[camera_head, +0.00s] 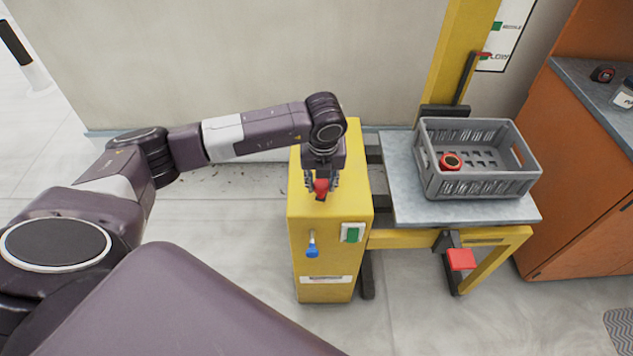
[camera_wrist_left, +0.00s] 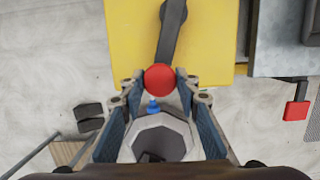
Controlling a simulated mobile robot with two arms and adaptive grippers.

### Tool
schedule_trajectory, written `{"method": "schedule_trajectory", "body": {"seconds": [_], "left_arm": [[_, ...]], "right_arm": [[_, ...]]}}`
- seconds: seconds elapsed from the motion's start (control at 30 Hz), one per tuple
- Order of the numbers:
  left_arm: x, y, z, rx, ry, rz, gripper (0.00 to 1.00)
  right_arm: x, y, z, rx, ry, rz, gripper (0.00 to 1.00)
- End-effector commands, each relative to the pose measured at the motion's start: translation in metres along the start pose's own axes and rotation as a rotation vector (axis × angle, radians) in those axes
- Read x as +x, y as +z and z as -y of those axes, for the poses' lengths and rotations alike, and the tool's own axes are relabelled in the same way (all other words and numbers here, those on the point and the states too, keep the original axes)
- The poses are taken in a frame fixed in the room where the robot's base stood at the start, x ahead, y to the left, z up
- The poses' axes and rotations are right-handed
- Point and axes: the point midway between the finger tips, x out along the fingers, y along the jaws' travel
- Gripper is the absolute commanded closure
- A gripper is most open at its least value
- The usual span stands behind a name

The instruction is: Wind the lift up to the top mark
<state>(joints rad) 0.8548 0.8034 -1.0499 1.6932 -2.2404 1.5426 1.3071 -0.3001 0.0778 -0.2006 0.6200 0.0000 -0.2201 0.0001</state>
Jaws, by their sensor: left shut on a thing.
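The lift has a yellow mast (camera_head: 455,60) and a grey platform (camera_head: 403,190) beside a yellow winch housing (camera_head: 330,275). A red pointer (camera_head: 485,54) beside the mast is close to the lower green mark on the white scale (camera_head: 505,35); another green mark is higher up. My left gripper (camera_head: 321,190) is above the housing, its fingers shut on the crank's red knob (camera_head: 321,184). In the left wrist view the red knob (camera_wrist_left: 159,77) sits between the fingertips, with the dark crank arm (camera_wrist_left: 171,30) running away from it. My right gripper is out of view.
A grey crate (camera_head: 480,188) with a red round item (camera_head: 451,161) stands on the platform. The housing's front has a blue-tipped lever (camera_head: 312,250) and a green switch (camera_head: 352,233). A red pedal (camera_head: 461,259) is below. An orange cabinet (camera_head: 575,170) stands close at right.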

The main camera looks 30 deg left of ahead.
Motion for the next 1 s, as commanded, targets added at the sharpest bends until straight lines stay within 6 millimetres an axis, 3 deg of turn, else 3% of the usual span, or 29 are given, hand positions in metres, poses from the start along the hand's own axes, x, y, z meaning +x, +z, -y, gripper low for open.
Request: {"method": "schedule_trajectory", "body": {"seconds": [0.03, 0.47, 0.8, 1.0], "left_arm": [[0.001, -0.007, 0.010, 0.009, -0.016, -0.010, 0.99], [0.000, -0.007, 0.013, 0.008, -0.014, -0.010, 0.99], [0.000, -0.008, 0.032, 0.008, -0.016, -0.009, 0.99], [-0.001, -0.008, 0.032, 0.007, -0.014, -0.009, 0.99]], "right_arm": [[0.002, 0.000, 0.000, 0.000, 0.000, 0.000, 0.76], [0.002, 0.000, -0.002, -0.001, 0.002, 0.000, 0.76], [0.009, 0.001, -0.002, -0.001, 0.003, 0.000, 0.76], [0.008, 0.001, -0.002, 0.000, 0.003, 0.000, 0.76]]}}
